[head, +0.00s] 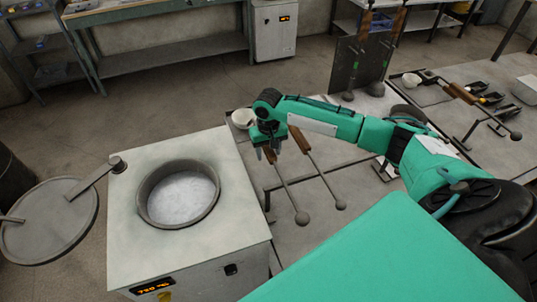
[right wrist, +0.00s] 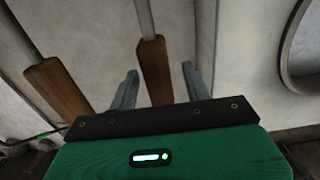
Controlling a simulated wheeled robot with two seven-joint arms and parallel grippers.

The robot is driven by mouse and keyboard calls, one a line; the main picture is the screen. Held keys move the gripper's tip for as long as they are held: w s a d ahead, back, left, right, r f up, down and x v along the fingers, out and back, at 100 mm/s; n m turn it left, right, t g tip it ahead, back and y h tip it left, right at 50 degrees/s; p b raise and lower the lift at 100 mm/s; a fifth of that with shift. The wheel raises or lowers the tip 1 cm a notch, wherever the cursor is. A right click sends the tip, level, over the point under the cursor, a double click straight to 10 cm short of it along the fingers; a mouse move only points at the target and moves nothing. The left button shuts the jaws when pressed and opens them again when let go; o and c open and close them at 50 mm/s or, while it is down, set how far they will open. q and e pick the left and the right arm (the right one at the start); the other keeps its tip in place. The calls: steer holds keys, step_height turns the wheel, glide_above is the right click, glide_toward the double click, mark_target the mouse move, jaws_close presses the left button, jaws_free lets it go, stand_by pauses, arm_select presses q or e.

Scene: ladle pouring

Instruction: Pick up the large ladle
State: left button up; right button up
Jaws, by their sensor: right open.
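Two ladles with brown wooden handles and thin metal rods lie side by side on the grey table. The one nearer the furnace (head: 301,217) has the slightly bigger-looking bowl; its handle is partly hidden by my right gripper in the head view. The other ladle (head: 340,204) lies to its right. My right gripper (head: 268,154) points down over the nearer ladle's handle. In the right wrist view, that handle (right wrist: 154,75) lies between the open fingers, with visible space on both sides. The other handle (right wrist: 58,88) lies outside them, to the left. My left gripper is out of view.
A white furnace (head: 120,235) with a round open crucible (head: 180,193) stands left of the table, its lid (head: 50,222) swung aside. A small white bowl (head: 243,118) sits behind the gripper. More ladles stand at a dark rack (head: 345,70) at the back right.

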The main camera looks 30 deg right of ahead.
steer(key=shift+f, duration=1.05)
jaws_close()
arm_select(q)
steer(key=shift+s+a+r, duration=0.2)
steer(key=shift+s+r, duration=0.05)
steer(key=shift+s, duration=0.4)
arm_select(e)
steer(key=shift+w, duration=0.1)
steer(key=shift+r, duration=0.25)
steer(key=shift+r, duration=0.6)
arm_select(q)
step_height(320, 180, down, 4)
steer(key=b, duration=0.3)
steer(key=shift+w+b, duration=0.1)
steer(key=shift+b, duration=0.25)
arm_select(e)
step_height(320, 180, up, 19)
steer(key=shift+f, duration=0.3)
